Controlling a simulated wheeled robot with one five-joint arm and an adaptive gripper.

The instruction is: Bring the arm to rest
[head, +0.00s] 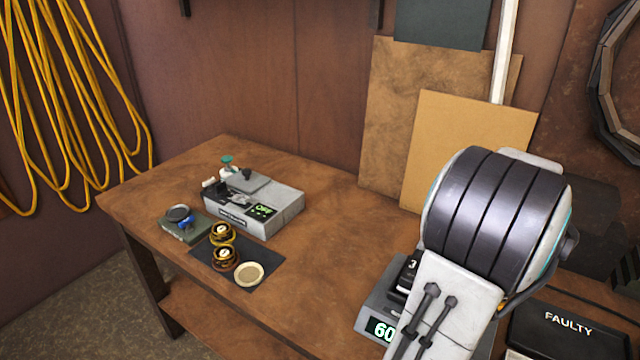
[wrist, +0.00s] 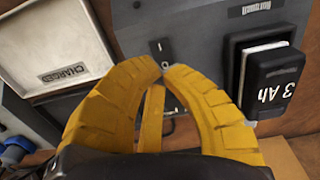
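My gripper (wrist: 165,68) shows in the wrist view as two yellow ribbed fingers curving in from both sides. Their tips are almost together, with only a narrow gap between them. A small grey bit shows at the tips, but I cannot tell whether it lies between them or behind; nothing is clearly held. The tips are in front of a grey box (wrist: 200,60), and I cannot tell whether they touch it. In the head view my arm (head: 495,230) is folded at the right, over the bench; my gripper is hidden there.
A black 3 Ah battery (wrist: 268,75) sits at the grey box. A tray marked CHARGED (wrist: 62,45) is at the left. In the head view a box marked FAULTY (head: 568,323) is at the right. A grey device (head: 262,210) stands on the wooden bench (head: 325,265), whose middle is clear.

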